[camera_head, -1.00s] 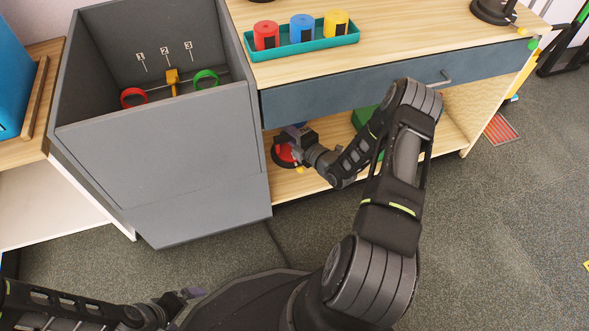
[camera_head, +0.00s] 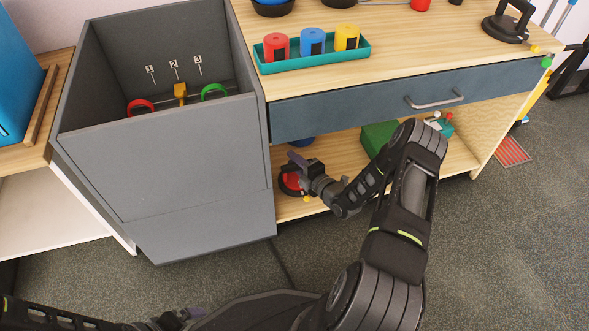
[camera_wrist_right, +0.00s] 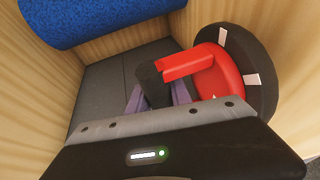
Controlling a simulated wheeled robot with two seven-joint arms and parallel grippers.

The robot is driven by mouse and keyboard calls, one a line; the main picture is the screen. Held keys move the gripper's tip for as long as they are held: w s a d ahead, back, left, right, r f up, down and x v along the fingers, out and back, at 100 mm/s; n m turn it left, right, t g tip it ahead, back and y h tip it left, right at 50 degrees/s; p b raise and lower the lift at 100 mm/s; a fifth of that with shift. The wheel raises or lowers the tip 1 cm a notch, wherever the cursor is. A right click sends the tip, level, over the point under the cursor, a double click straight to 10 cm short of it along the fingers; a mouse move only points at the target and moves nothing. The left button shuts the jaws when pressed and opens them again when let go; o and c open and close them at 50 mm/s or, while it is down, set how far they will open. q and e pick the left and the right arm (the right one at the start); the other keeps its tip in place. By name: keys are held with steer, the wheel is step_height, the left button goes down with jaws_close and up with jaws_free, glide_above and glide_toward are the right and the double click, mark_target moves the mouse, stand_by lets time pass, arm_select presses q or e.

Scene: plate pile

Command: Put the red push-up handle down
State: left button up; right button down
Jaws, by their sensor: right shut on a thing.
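The red push-up handle (camera_head: 291,182) is at the left end of the open lower shelf, below the drawer. In the right wrist view, the handle (camera_wrist_right: 215,70) has a red frame, a dark grip bar and a round black base with white marks. My right gripper (camera_head: 298,166) reaches into the shelf; its purple fingers (camera_wrist_right: 158,97) are shut on the dark grip bar. The base is close to a wooden surface; I cannot tell whether it touches. My left gripper (camera_head: 190,315) is low at the left, away from the shelf, its jaws unclear.
A grey bin (camera_head: 190,190) stands directly left of the shelf. A blue roll (camera_wrist_right: 95,15) lies near the handle. A green box (camera_head: 378,138) sits farther right on the shelf. The teal tray (camera_head: 315,58) with three coloured cylinders is on the top.

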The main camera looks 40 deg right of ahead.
steer(key=shift+f+b, duration=1.05)
steer(key=shift+f, duration=0.75)
steer(key=c, duration=1.2)
jaws_free()
steer(key=shift+f, duration=0.15)
steer(key=shift+o, duration=0.2)
steer(key=shift+s+r, duration=0.15)
steer(key=shift+r, duration=0.05)
steer(key=s+r+p, duration=0.2)
steer(key=s+p, duration=0.3)
steer(key=s, duration=0.6)
steer(key=shift+s, duration=0.3)
